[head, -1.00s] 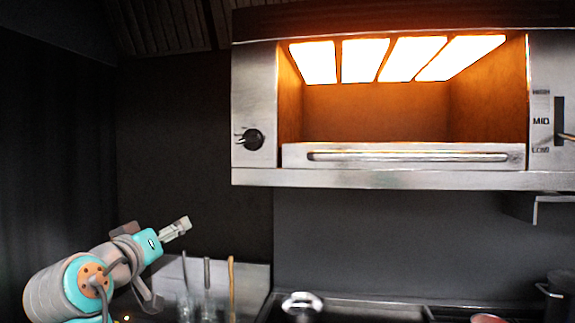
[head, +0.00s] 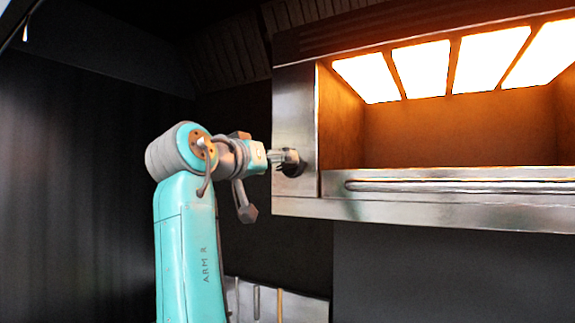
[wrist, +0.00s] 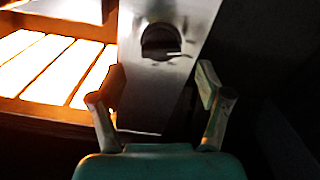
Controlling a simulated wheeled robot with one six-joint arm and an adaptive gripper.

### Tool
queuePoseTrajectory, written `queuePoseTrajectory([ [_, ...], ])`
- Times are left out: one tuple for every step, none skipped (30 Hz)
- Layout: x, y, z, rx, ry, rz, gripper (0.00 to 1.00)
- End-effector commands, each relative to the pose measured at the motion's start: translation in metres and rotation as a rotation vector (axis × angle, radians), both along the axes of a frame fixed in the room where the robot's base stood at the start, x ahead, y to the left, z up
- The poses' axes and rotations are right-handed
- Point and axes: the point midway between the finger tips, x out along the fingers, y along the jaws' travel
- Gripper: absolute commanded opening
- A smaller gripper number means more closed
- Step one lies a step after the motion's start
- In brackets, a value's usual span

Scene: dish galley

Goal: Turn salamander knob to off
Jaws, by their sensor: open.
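The salamander (head: 420,212) is a steel wall unit with glowing heater panels (head: 420,70). Its dark round knob (head: 296,164) sits on the left front panel, partly hidden by my gripper (head: 281,158) in the head view. In the wrist view the knob (wrist: 160,42) is ahead of my gripper (wrist: 160,77), roughly centred between its two spread fingers and beyond their tips. A pale pointer (wrist: 178,54) reaches from the knob toward the right of that view. My gripper is open and empty; contact with the knob cannot be made out.
A long bar handle (head: 450,187) runs along the salamander's lower front, right of the knob. Upright utensils (head: 279,305) stand against a steel panel below. The dark wall left of my arm looks clear.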

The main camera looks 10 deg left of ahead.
Motion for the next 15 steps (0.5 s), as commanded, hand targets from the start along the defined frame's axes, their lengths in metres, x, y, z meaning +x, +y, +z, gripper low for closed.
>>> queuePoseTrajectory([
  [0.009, -0.004, 0.001, -0.002, 0.000, -0.001, 0.77],
  [0.013, -0.005, 0.000, -0.002, 0.001, -0.001, 0.77],
  [0.019, -0.008, 0.000, -0.001, 0.001, -0.002, 0.77],
  [0.023, -0.009, 0.000, -0.001, 0.001, -0.002, 0.77],
  [0.027, -0.010, 0.000, -0.002, 0.001, -0.001, 0.77],
  [0.031, -0.011, 0.000, -0.001, 0.000, 0.000, 0.77],
  [0.035, -0.012, 0.000, -0.002, 0.001, 0.000, 0.77],
  [0.037, -0.013, 0.000, -0.002, 0.002, 0.000, 0.77],
  [0.040, -0.015, 0.000, -0.001, 0.001, 0.000, 0.77],
  [0.042, -0.015, 0.000, -0.001, 0.000, 0.000, 0.77],
  [0.044, -0.016, 0.000, 0.000, 0.000, 0.000, 0.77],
  [0.045, -0.016, 0.000, 0.000, -0.001, 0.001, 0.77],
  [0.046, -0.016, 0.000, 0.000, -0.001, 0.001, 0.77],
  [0.047, -0.017, 0.000, 0.000, -0.001, 0.001, 0.77],
  [0.047, -0.017, 0.000, 0.000, -0.001, 0.001, 0.77],
])
